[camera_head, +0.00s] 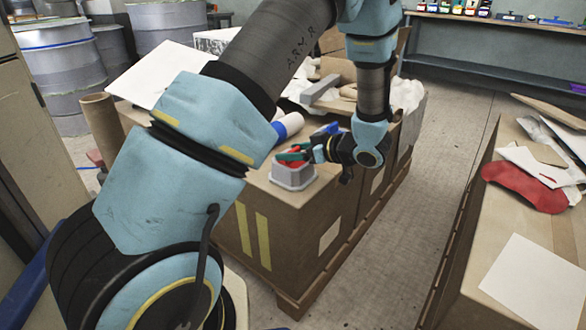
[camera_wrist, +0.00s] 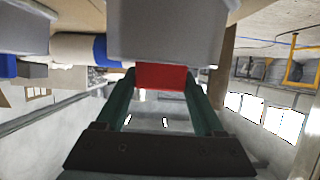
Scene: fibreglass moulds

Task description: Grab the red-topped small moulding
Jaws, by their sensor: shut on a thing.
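The small moulding (camera_head: 292,178) is a grey block with a red top, at the near corner of a large cardboard box. My gripper (camera_head: 293,156) reaches it from the right, with its green fingers at the red top. In the wrist view the fingers (camera_wrist: 161,80) are shut on the red part (camera_wrist: 161,76), one on each side. The grey body (camera_wrist: 165,30) fills the top middle of that view. The fingers and arm hide part of the red top in the head view. I cannot tell whether the moulding is lifted off the box.
The cardboard box (camera_head: 290,225) stands on a pallet. A white roll with a blue end (camera_head: 288,127) lies behind the moulding. A bench at right holds a red piece (camera_head: 525,187) and white sheets (camera_head: 540,280). Open floor (camera_head: 400,225) lies between. Grey drums (camera_head: 62,70) stand at back left.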

